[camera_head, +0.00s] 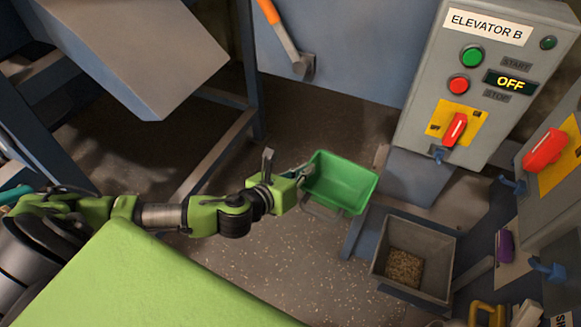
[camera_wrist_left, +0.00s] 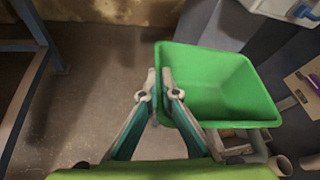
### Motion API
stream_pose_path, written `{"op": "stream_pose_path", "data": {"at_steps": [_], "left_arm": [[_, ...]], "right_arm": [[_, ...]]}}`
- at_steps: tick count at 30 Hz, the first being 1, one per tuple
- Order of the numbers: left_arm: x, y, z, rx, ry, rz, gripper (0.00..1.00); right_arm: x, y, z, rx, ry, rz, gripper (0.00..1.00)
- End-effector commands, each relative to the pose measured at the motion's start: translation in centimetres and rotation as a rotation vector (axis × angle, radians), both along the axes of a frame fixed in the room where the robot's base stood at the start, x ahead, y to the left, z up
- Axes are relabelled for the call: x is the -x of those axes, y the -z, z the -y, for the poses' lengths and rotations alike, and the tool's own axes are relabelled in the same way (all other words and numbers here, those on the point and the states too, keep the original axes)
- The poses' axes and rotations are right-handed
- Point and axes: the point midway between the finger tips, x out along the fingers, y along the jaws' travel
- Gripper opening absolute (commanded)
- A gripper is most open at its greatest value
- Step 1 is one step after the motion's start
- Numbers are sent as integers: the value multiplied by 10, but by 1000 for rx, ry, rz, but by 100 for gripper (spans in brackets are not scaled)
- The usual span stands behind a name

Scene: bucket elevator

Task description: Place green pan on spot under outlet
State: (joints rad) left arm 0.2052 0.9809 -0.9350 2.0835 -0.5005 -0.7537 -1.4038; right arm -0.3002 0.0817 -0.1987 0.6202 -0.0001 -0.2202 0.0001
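The green pan (camera_head: 341,182) is an empty open tray, held up in the middle of the head view, left of the grey bin. It also shows in the left wrist view (camera_wrist_left: 220,85). My left gripper (camera_head: 300,174) is at the pan's left side. In the left wrist view its two fingers (camera_wrist_left: 160,82) close together on the pan's left rim. A grey angular chute (camera_head: 140,50) hangs at the upper left; I cannot tell whether it is the outlet. No marked spot shows on the floor. My right gripper is not in view.
A grey bin (camera_head: 449,262) with grainy material stands right of the pan. Behind it is the Elevator B control box (camera_head: 485,80), its display reading OFF. Blue steel legs (camera_head: 249,75) stand below the chute. The speckled floor (camera_head: 270,265) in front is clear.

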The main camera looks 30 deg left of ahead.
Motion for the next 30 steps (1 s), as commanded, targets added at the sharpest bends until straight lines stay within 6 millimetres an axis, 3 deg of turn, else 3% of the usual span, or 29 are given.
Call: {"op": "stream_pose_path", "data": {"at_steps": [1, 6, 12, 21, 30], "left_arm": [[9, -19, 21, 16, -10, 3, 0], [36, -69, 72, 20, -73, 6, 0], [58, -110, 111, 15, -132, 5, 0], [76, -143, 143, 8, -180, 5, 0], [78, -143, 151, 24, -165, -2, 0]], "right_arm": [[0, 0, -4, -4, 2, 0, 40], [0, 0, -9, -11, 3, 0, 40], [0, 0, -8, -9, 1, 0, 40], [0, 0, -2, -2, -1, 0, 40], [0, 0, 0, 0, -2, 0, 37]]}}
